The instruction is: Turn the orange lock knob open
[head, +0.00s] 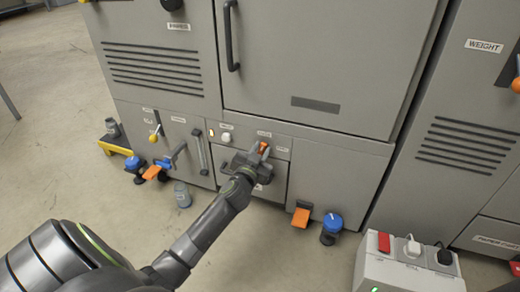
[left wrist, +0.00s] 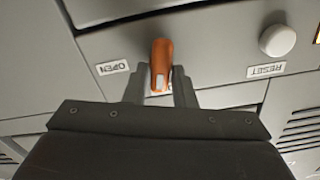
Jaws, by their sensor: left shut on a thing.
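The orange lock knob (left wrist: 161,62) is on the grey cabinet front, and my left gripper (left wrist: 160,92) is shut on it, one finger on each side. In the left wrist view an upside-down OPEN label (left wrist: 112,67) is to the left of the knob. In the head view the knob (head: 263,148) shows at the tip of my left gripper (head: 256,160), low on the machine above a small drawer-like panel. The gripper hides part of the knob's base. My right gripper is not in view.
A white button (left wrist: 277,40) with a RESET label is to the right in the wrist view. Blue feet and orange pedals (head: 301,217) stand along the machine's base. A grey box with a red switch (head: 384,242) stands on the floor at right. A jar (head: 182,195) stands on the floor.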

